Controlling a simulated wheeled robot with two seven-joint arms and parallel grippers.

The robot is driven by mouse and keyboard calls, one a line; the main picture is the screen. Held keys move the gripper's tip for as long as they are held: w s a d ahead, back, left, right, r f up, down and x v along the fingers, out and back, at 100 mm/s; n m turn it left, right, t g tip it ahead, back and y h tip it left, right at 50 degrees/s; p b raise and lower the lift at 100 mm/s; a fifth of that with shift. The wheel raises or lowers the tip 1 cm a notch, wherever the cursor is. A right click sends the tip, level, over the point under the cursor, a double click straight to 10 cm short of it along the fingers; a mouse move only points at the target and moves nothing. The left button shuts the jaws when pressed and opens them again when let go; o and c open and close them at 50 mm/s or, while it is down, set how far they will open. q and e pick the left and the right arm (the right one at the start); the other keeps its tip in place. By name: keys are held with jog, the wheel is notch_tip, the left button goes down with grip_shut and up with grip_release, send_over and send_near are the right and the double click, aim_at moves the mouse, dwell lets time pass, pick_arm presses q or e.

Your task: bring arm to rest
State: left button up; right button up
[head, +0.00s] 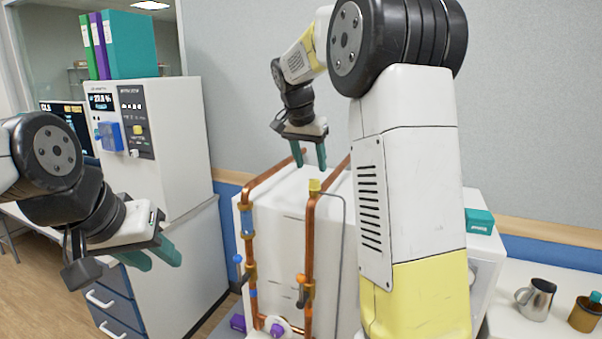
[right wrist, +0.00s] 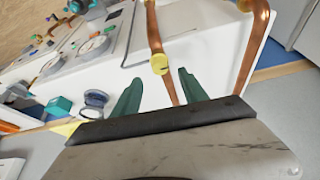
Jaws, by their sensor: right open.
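My right gripper (head: 309,155) hangs above the white machine (head: 278,230) with copper pipes, its green fingers pointing down, apart and empty. In the right wrist view its two green fingers (right wrist: 157,92) stand apart with nothing between them; a yellow pipe fitting (right wrist: 159,64) shows beyond their tips. My left gripper (head: 160,256) is at the lower left in front of the white cabinet, its green fingers pointing right. I see no object held in it. My right arm's large white and yellow links cover part of the machine in the head view.
Copper pipes (head: 310,235) stand up from the machine near my right gripper. A white cabinet (head: 165,140) with panels and binders (head: 128,45) stands at left. A metal mug (head: 535,299) and a brown cup (head: 585,314) stand on the right counter, near a teal box (head: 480,221).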

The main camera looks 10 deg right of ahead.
jog(key=shift+v, duration=0.95)
jog(key=s+f+n+t+y, duration=0.1)
jog(key=s+f+n, duration=0.1)
jog(key=s, duration=0.8)
jog(key=s+a+f+n+y, duration=0.1)
jog(key=s+f+n+y, duration=0.1)
jog(key=s, duration=0.7)
jog(key=s+a+f+n+t+y, duration=0.1)
jog(key=s+n, duration=0.3)
jog(key=s, duration=0.6)
jog(key=shift+s+a+f+t+y, duration=0.25)
jog(key=shift+s+f+t+y, duration=0.05)
jog(key=shift+f+y, duration=0.2)
